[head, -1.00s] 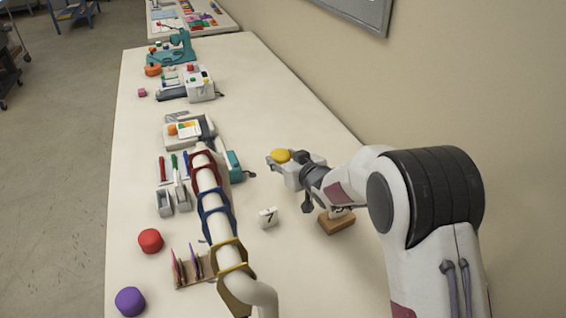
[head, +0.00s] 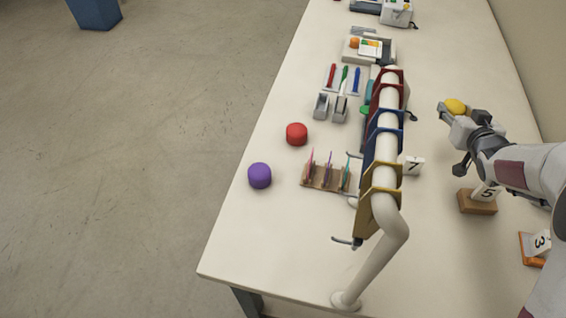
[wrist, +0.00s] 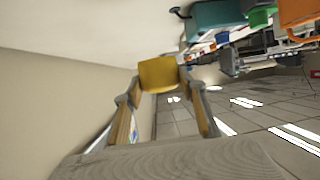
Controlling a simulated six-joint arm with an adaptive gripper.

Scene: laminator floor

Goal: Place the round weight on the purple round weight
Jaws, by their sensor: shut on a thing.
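My gripper (head: 447,112) is at the right of the head view, beyond the pipe rack, shut on a yellow round weight (head: 456,106). In the wrist view the yellow weight (wrist: 159,74) sits between the two fingertips. The purple round weight (head: 260,175) stands on the table near its left edge, with nothing on top of it. It is far to the left of my gripper, on the other side of the rack. A red round weight (head: 297,134) stands a little behind the purple one.
A white pipe rack with red, blue and yellow hangers (head: 383,150) rises between my gripper and the purple weight. The table (head: 270,240) is bare in front of the purple weight.

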